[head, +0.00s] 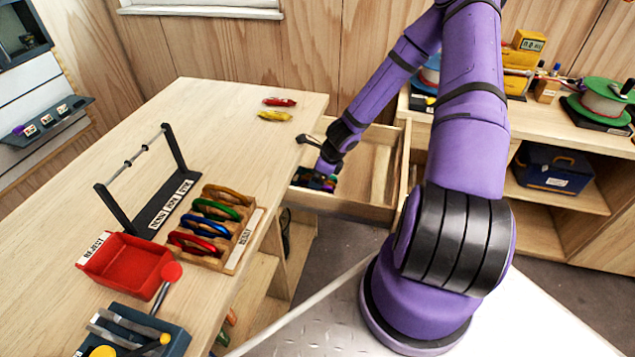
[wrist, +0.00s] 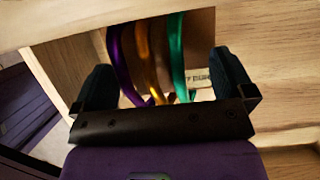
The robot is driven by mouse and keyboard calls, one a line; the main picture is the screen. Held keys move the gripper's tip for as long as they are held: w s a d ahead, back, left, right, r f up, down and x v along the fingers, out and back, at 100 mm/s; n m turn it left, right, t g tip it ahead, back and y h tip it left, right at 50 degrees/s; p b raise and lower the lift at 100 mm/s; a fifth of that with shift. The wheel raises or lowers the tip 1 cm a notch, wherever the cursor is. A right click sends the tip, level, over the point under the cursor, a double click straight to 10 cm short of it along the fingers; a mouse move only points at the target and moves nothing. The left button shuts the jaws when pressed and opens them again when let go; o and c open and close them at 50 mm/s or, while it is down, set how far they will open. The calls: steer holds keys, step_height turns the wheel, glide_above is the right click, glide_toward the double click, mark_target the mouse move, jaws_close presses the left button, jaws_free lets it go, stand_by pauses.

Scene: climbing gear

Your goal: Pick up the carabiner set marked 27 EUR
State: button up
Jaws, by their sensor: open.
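My gripper (wrist: 163,78) is open in the wrist view, with one dark finger at each side. Whether the fingers touch the pieces, I cannot tell.
Drawer walls stand close around my gripper. On the bench are a wooden rack (head: 240,240) of coloured carabiners, a red reject tray (head: 120,258), a black stand (head: 160,208), and red (head: 280,102) and yellow (head: 274,116) pieces. The drawer's right part is clear.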

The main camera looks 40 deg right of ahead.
steer(key=shift+f, duration=0.1)
steer(key=c, duration=0.8)
steer(key=shift+r, duration=0.9)
steer(key=shift+w+d+r, duration=0.15)
steer(key=shift+d+r, duration=0.1)
steer(key=shift+r, duration=0.3)
steer(key=shift+w+d+r, duration=0.15)
steer(key=shift+d+r, duration=0.05)
steer(key=shift+r, duration=0.35)
steer(key=w+d, duration=0.3)
steer(key=d, duration=0.1)
steer(key=w+d, duration=0.3)
steer(key=d, duration=0.2)
steer(key=w+d, duration=0.3)
steer(key=d, duration=0.2)
steer(key=shift+w+d, duration=0.1)
